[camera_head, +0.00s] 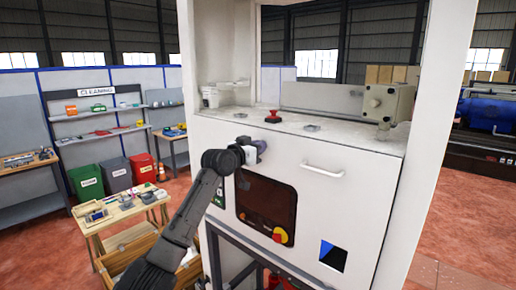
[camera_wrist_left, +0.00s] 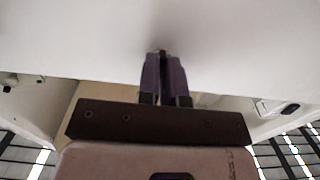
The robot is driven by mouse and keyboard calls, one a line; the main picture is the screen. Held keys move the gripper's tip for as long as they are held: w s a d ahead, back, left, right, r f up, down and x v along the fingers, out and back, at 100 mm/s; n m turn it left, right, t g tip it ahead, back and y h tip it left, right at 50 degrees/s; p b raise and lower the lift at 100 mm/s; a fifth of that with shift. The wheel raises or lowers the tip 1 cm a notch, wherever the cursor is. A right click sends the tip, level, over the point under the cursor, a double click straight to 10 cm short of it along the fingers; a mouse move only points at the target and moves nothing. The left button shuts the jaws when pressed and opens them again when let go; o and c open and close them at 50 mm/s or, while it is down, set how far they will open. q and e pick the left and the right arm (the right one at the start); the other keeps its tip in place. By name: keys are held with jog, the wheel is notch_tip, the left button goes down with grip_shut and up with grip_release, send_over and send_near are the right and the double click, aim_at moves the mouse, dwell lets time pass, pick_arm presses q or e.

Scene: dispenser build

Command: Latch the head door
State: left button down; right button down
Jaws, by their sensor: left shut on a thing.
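The white head door (camera_head: 290,165) is the front panel of the tall white machine, with a white bar handle (camera_head: 322,170) on its right part. It looks flush with the cabinet. My left gripper (camera_head: 258,148) is at the panel's upper left, shut on a small latch part that its fingers mostly hide. In the left wrist view the dark fingers (camera_wrist_left: 164,72) are together, tips against the white surface (camera_wrist_left: 160,25), with a tiny reddish spot between them. I cannot tell the latch's exact position. My right gripper is not in view.
Below my gripper is a dark screen (camera_head: 266,206) with a red and yellow stop button (camera_head: 279,236). A red knob (camera_head: 273,116) and a grey box (camera_head: 388,103) are on the machine's top ledge. A wooden table (camera_head: 125,208) stands at left.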

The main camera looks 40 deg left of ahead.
pick_arm(q)
jog(key=c, duration=1.3)
grip_release()
jog(key=shift+s, duration=0.1)
jog(key=shift+s+a+b, duration=0.15)
jog(key=shift+s+b, duration=1.5)
jog(key=shift+s, duration=1.8)
jog(key=shift+s+a+b, duration=0.15)
jog(key=shift+s+b, duration=1.5)
jog(key=shift+s, duration=1.75)
